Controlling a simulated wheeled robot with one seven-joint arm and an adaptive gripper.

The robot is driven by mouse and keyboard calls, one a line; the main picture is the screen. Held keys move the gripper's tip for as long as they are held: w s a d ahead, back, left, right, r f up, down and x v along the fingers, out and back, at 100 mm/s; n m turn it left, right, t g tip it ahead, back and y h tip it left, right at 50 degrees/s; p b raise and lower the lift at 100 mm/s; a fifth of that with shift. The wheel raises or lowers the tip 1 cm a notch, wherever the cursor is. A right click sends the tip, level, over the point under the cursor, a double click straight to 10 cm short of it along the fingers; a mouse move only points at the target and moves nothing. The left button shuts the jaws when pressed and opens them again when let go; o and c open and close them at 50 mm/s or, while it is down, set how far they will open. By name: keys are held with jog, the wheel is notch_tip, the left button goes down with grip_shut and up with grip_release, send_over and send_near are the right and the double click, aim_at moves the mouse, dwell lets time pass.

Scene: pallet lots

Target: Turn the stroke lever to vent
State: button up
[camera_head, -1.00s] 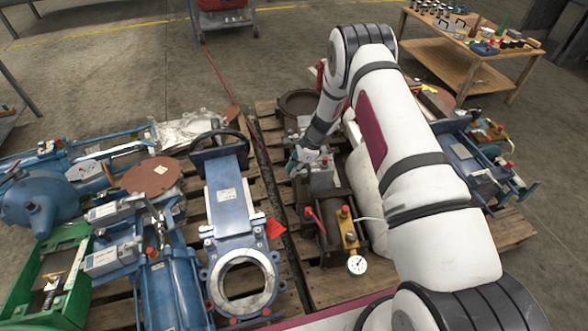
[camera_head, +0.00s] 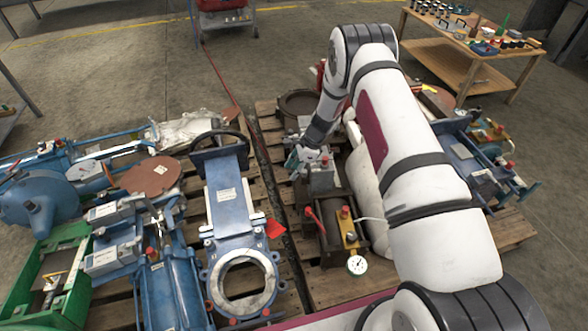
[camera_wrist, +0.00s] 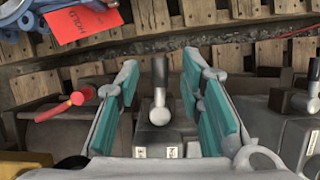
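A lever with a black grip and a round metal knob (camera_wrist: 160,98) stands on a grey block in the wrist view. It appears to be the stroke lever. Two small white labels (camera_wrist: 156,152) sit on the block's near edge; I cannot read them clearly. My gripper (camera_wrist: 165,95) is open, its teal-padded fingers on either side of the lever, with gaps showing. In the head view my gripper (camera_head: 300,161) is over the grey valve unit (camera_head: 321,177) on the right pallet, and the lever is hidden there.
A red-handled lever (camera_wrist: 72,100) lies left of my fingers, and another black-gripped lever (camera_wrist: 312,80) stands to the right. A pressure gauge (camera_head: 357,265) sits at the unit's near end. A blue gate valve (camera_head: 228,192) and a red tag (camera_head: 275,228) are to the left.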

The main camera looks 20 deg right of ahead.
jog(key=v, duration=1.2)
